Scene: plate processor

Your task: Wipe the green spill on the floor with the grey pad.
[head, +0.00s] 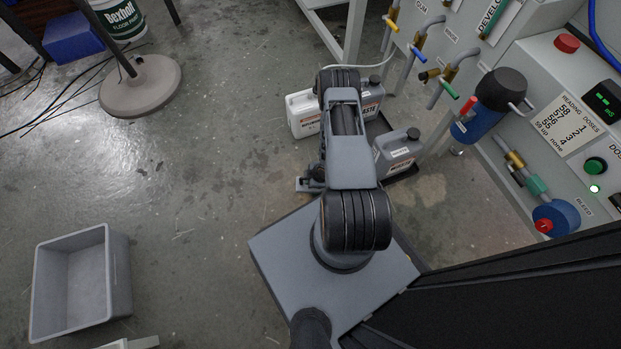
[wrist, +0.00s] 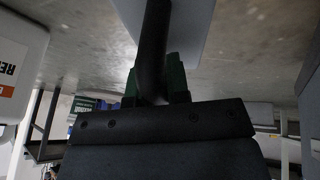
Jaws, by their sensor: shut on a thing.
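My gripper (wrist: 153,82) shows in the wrist view with two dark green fingers shut on a black upright handle (wrist: 154,40). A flat pale grey piece (wrist: 190,28), which looks like the grey pad, is at the far end of this handle. In the head view my arm covers most of the gripper; a small grey and dark part (head: 308,184) shows low by the floor, left of the arm. I cannot tell whether the pad touches the floor. No green spill shows in either view; the floor under my arm is hidden.
Grey waste cans (head: 400,147) and a white can (head: 302,112) stand close by my arm. The machine with valves (head: 560,100) is at right. A grey bin (head: 82,283) and a round stand base (head: 140,86) are at left. A brownish patch (head: 430,190) marks the floor.

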